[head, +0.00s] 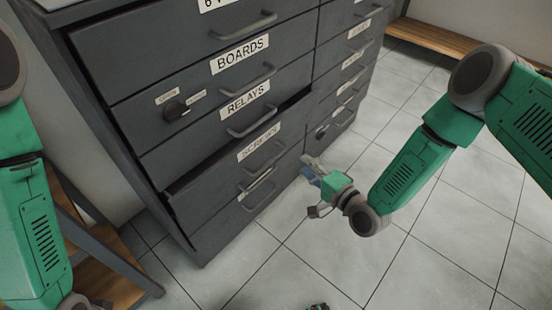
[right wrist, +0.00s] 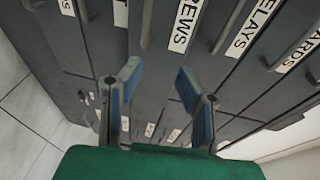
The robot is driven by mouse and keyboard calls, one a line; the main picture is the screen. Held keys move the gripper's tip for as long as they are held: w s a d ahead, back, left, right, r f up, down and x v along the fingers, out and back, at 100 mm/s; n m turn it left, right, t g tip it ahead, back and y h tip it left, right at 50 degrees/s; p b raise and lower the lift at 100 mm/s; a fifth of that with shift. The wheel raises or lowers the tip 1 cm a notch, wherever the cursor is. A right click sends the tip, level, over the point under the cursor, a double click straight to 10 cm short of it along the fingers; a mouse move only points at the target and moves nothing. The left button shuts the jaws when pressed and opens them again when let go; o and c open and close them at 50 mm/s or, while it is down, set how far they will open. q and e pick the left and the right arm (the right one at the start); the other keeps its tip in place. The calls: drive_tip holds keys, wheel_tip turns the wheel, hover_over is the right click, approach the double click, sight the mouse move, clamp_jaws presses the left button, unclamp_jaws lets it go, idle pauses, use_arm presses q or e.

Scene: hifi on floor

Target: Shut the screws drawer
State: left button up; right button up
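The screws drawer (head: 205,180) is a dark grey front low in the left column of the cabinet, with a white SCREWS label (head: 258,143) and a bar handle (head: 266,158). It stands partly open, with a dark gap along its top edge. My right gripper (head: 308,176) is low in front of the cabinet, to the right of this drawer. In the right wrist view its two blue-padded fingers (right wrist: 158,75) are spread and nothing is between them. The SCREWS label (right wrist: 184,25) shows beyond them. My left arm is at the left edge, but its gripper is not seen.
The relays drawer (head: 200,133) and boards drawer (head: 185,85) above look shut. A dark knob (head: 177,110) sticks out left of RELAYS. A wooden shelf unit (head: 100,285) stands at the lower left and a bench (head: 435,38) at the back right. The tiled floor (head: 300,262) in front is mostly clear.

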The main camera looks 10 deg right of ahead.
sight(271, 161)
drive_tip(key=w+a+f+b, duration=0.1)
drive_tip(key=w+a, duration=0.1)
drive_tip(key=w+a+f+n+g+y+b, duration=0.1)
drive_tip(key=w+a+b, duration=0.1)
drive_tip(key=a, duration=0.1)
drive_tip(key=w+a+f+n+g+y+b, duration=0.1)
drive_tip(key=w+a+f, duration=0.1)
drive_tip(key=a, duration=0.1)
drive_tip(key=shift+w+a+b, duration=0.15)
drive_tip(key=shift+w+b, duration=0.15)
drive_tip(key=shift+b, duration=0.05)
drive_tip(key=shift+w+a, duration=0.2)
drive_tip(key=shift+w, duration=0.15)
clamp_jaws()
